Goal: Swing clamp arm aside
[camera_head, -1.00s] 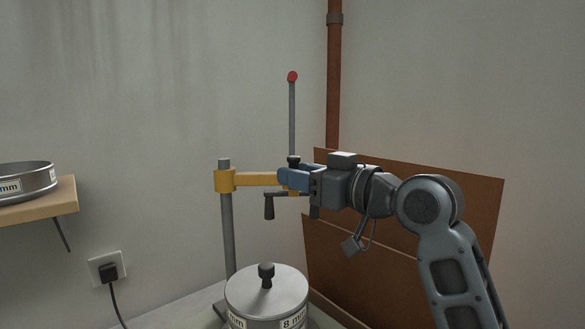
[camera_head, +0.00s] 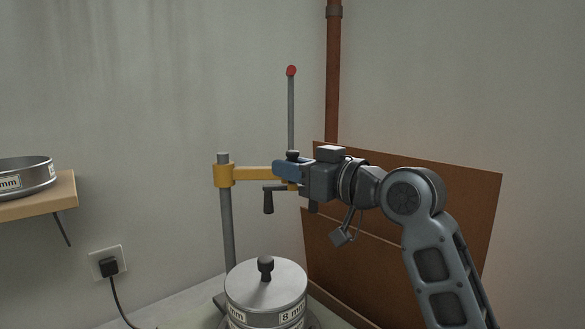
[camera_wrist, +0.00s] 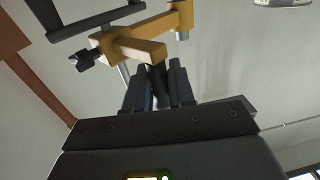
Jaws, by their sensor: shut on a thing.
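The yellow clamp arm (camera_head: 255,173) reaches right from a collar on an upright grey post (camera_head: 228,225). It also shows in the wrist view (camera_wrist: 145,50). A dark crank handle (camera_head: 268,201) hangs below its outer part. My gripper (camera_head: 285,168) is at the arm's outer end, to the right of the post. In the wrist view my fingers (camera_wrist: 158,88) are shut on a dark grip at the clamp arm's end. The fingers hide most of that grip. A lidded metal sieve stack (camera_head: 266,288) with a black knob stands below the clamp arm.
A wooden shelf (camera_head: 40,203) with a metal sieve (camera_head: 28,176) is at the left. A plug in a wall socket (camera_head: 108,265) sits below it. A brown board (camera_head: 420,215) and pipe (camera_head: 333,75) are behind my arm. A red-tipped rod (camera_head: 291,110) rises behind my gripper.

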